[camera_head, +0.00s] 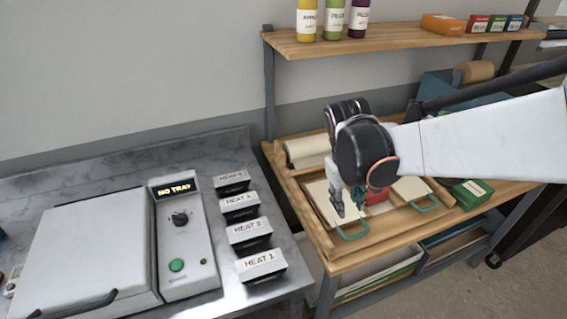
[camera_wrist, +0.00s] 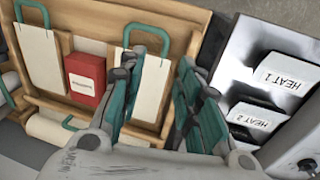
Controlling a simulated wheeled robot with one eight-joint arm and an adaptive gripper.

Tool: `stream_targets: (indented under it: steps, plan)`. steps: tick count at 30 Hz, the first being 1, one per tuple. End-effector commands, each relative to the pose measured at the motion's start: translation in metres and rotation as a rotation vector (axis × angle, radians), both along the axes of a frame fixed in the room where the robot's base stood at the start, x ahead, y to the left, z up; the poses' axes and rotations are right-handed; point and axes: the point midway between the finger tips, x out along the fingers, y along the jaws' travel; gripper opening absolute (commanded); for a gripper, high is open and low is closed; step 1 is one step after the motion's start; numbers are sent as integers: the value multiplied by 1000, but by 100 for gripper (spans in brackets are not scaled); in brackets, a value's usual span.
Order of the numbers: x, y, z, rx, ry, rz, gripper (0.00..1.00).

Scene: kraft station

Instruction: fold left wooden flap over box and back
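The left flap (camera_head: 316,191) is a pale panel with a green handle (camera_head: 351,236), lying in the wooden station. In the wrist view the same flap (camera_wrist: 152,88) shows between my fingers, with its handle (camera_wrist: 150,33) at the top. A red box (camera_wrist: 87,78) sits between the two flaps; it shows partly in the head view (camera_head: 377,208), behind my gripper. The other flap (camera_wrist: 38,65) lies on its far side. My gripper (camera_wrist: 163,78) is open and empty; in the head view my gripper (camera_head: 349,203) hangs over the left flap. Whether it touches is unclear.
A metal counter with HEAT blocks (camera_head: 262,262) and a NO TRAY machine (camera_head: 185,235) stands left of the station. A green box (camera_head: 470,192) sits to the right. A shelf (camera_head: 390,39) with bottles and small boxes is above. A paper roll (camera_head: 306,150) lies behind the flaps.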

Motion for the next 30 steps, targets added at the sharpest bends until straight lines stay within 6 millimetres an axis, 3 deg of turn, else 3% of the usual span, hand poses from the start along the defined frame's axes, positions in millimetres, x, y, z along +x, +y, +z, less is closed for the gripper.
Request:
stream_targets:
  steps: [7, 11, 24, 30]
  plan:
    - [8, 3, -7, -17, 34, 12, 32]
    - [9, 0, -21, -18, 35, 11, 32]
    - [14, -16, -103, -17, 33, 10, 32]
    - [15, -21, -129, -17, 33, 11, 32]
